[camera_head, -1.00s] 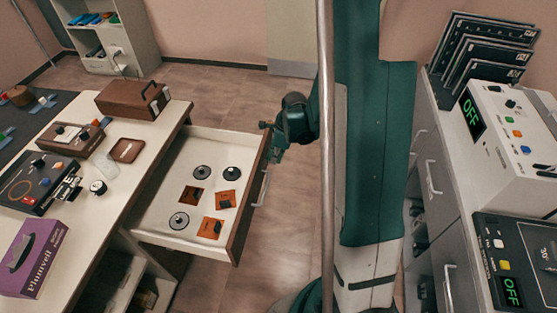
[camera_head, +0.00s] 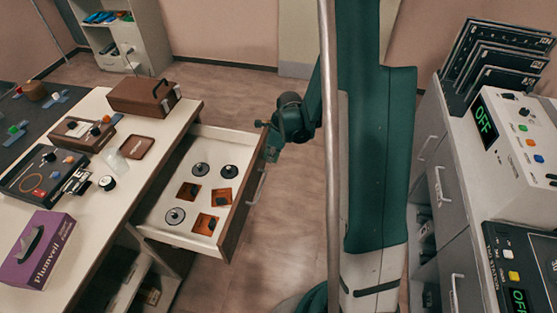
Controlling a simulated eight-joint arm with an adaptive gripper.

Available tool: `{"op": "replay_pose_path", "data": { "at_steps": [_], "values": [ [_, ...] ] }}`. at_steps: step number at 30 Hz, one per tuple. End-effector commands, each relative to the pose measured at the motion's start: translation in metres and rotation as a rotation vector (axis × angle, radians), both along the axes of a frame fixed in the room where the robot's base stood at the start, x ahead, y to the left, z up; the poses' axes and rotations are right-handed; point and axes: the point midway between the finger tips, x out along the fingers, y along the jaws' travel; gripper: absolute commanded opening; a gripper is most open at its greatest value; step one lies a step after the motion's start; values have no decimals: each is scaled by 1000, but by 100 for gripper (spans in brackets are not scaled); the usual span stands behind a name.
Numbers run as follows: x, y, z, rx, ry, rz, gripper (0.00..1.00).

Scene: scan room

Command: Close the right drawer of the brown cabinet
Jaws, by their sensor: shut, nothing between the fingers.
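The right drawer (camera_head: 232,230) of the brown cabinet stands pulled out from under the white-topped desk (camera_head: 150,171). Its front faces right and carries a pale bar handle (camera_head: 259,187). Inside the drawer lie several dark discs (camera_head: 201,169) and orange-brown squares (camera_head: 207,224). My gripper (camera_head: 269,153) is shut and empty at the far upper corner of the drawer front, above and beyond the handle. It overlaps the front's edge in this view; I cannot tell whether it touches.
On the desk stand a brown case (camera_head: 143,97), a purple tissue box (camera_head: 38,250) and several small devices. Grey drawers (camera_head: 445,205) with instruments above line the right side. Bare floor (camera_head: 290,215) lies between the drawer and my column.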

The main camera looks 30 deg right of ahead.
Motion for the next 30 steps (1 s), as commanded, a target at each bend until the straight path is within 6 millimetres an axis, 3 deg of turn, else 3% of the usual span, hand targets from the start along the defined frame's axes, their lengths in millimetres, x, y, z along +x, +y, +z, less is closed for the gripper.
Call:
{"op": "replay_pose_path", "data": {
  "at_steps": [30],
  "values": [
    [177, 178, 0, 1, 0, 2, 0]
  ]
}}
